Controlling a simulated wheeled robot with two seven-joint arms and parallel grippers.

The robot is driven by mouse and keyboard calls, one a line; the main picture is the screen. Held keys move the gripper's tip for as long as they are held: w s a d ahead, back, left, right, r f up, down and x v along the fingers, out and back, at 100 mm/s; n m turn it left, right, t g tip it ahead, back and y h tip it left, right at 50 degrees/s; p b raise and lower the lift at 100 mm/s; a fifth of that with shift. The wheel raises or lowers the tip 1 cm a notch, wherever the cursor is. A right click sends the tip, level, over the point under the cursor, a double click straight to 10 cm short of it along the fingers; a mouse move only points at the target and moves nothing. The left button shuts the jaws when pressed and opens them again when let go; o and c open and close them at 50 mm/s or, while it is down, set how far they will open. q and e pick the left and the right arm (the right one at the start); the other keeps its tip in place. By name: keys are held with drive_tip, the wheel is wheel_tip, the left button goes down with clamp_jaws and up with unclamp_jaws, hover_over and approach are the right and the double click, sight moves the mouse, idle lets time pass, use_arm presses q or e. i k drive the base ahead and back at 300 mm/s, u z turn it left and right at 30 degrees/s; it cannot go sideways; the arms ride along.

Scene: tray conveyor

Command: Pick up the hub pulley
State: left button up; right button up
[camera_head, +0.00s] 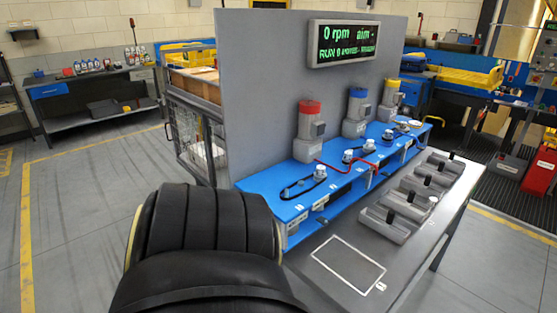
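Several small pale round parts stand on the blue bench (262,184). A small white round piece (433,199) lies at the grey trays on the right. I cannot tell which of these is the hub pulley. A large black ribbed part of my own arm fills the lower left. Neither of my grippers shows in this view.
Motors with red (309,107), blue (358,92) and yellow (390,84) caps stand along the bench. Several grey trays (384,226) line the dark table (310,247). A white-outlined rectangle (348,264) on the table is empty. A grey panel (265,80) carries a display (343,43) reading 0 rpm.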

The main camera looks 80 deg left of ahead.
sight(319, 175)
drive_tip(key=k, duration=0.25)
drive_tip(key=u, duration=0.95)
